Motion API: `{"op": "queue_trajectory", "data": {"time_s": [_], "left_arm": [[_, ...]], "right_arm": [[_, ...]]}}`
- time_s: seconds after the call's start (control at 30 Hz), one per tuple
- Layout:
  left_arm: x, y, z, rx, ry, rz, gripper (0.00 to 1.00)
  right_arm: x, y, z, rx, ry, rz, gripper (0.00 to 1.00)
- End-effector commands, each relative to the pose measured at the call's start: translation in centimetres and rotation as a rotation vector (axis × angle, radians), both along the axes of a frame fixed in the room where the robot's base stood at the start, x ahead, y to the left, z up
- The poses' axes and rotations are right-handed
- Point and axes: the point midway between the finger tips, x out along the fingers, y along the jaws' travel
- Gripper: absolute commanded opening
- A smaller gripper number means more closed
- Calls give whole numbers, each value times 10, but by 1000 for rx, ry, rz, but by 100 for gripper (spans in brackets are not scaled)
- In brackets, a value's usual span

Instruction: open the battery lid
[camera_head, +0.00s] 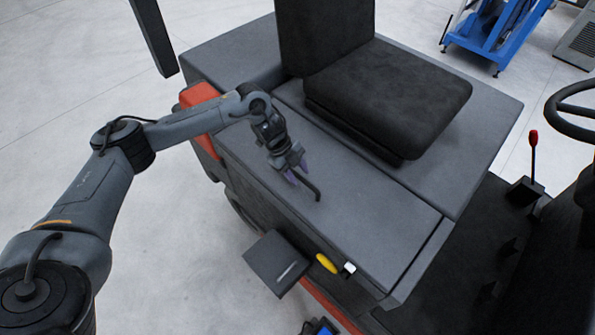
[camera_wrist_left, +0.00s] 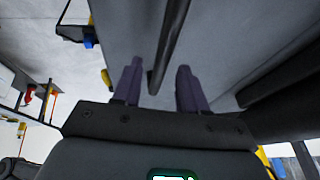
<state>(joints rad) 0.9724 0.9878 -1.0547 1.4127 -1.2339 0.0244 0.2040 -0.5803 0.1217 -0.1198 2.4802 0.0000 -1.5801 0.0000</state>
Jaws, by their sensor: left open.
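The battery lid (camera_head: 375,220) is a long flat grey panel beside the seat; it lies flat. A thin dark bent handle (camera_head: 315,192) stands on it. My left gripper (camera_head: 297,171), with purple fingers, is open just above the lid, close to the handle. In the left wrist view, the dark handle (camera_wrist_left: 172,38) runs down to the gap between the two open fingers (camera_wrist_left: 160,70); I cannot tell whether they touch it. The lid surface (camera_wrist_left: 225,40) fills the background there. My right gripper is in neither view.
A black seat (camera_head: 390,95) with a tall backrest stands on the grey body behind the lid. A steering wheel (camera_head: 575,110) and a red-knobbed lever (camera_head: 533,145) are at the right. A dark box-like step (camera_head: 275,262) and yellow piece (camera_head: 326,263) are at the near side.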

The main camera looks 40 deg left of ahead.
Motion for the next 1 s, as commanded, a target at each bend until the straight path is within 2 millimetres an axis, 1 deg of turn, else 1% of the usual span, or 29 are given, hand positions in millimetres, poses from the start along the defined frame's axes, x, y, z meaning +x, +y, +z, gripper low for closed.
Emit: {"op": "queue_trajectory", "data": {"time_s": [0.13,0.33,0.37,0.6,0.63,1.0], "left_arm": [[0,-1,-4,0,1,0,42],[0,-1,-4,0,0,0,42],[0,-1,-4,0,0,0,41],[0,-1,-3,0,0,0,4],[0,-1,-3,0,0,0,0],[0,0,-2,1,1,2,0]], "right_arm": [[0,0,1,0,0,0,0],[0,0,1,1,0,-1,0],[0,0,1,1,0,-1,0],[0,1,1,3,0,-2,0],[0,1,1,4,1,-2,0],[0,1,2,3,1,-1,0]]}}
